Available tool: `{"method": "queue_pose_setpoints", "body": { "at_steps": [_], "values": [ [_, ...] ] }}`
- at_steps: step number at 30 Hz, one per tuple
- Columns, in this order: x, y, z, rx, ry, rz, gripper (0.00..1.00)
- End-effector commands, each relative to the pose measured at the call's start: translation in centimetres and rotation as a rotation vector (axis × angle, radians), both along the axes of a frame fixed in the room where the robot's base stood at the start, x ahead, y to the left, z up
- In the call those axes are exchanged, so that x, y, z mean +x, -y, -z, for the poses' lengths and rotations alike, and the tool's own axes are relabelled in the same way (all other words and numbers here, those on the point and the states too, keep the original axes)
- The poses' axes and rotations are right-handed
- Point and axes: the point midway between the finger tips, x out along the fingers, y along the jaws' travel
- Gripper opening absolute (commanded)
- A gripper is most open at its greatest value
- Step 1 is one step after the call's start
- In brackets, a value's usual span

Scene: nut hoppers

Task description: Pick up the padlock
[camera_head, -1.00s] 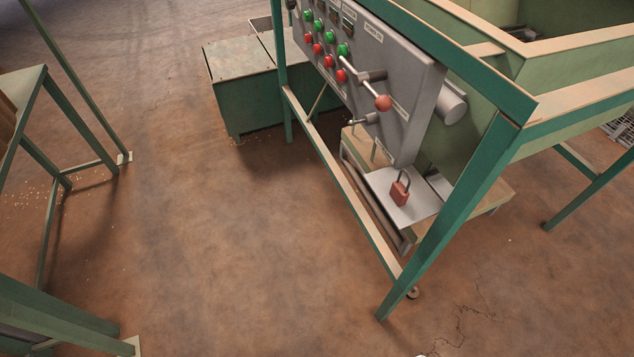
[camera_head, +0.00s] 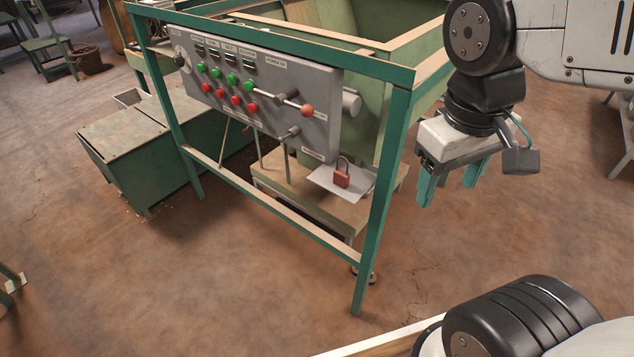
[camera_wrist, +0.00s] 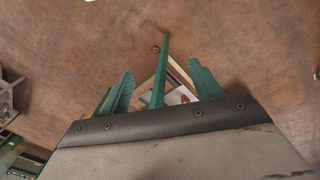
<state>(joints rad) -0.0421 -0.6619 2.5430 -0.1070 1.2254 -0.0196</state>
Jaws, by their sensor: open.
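The padlock (camera_head: 341,179) has a red body and a dark shackle. It stands upright on a white sheet (camera_head: 322,183) on a low wooden platform beneath the control panel, behind the green frame. My gripper (camera_head: 448,185) hangs in the air to the right of the frame, fingers down, open and empty, well apart from the padlock. Its teal fingers also show in the wrist view (camera_wrist: 160,90).
The green frame's near right leg (camera_head: 384,200) and lower rail (camera_head: 270,207) stand in front of the platform. The grey control panel (camera_head: 262,90) with a red-knobbed lever (camera_head: 307,110) overhangs it. A green box (camera_head: 150,150) stands at left. The floor in front is clear.

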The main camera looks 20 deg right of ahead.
Motion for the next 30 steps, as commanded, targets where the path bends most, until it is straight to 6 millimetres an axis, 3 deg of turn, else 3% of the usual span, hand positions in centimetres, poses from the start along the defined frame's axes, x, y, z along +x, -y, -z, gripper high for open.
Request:
{"method": "queue_pose_setpoints", "body": {
  "at_steps": [7, 13, 21, 24, 30],
  "values": [
    [5.5, 1.8, 3.8, -0.319, -0.245, -0.352, 0.64],
    [11.2, 1.3, 7.4, -0.589, -0.417, -0.705, 0.64],
    [18.6, -3.2, 14.5, -0.930, -0.605, -1.233, 0.64],
    [20.3, -5.2, 17.1, -1.022, -0.649, -1.392, 0.64],
    [23.9, -8.2, 20.1, -1.189, -0.678, -1.655, 0.64]
  ]
}}
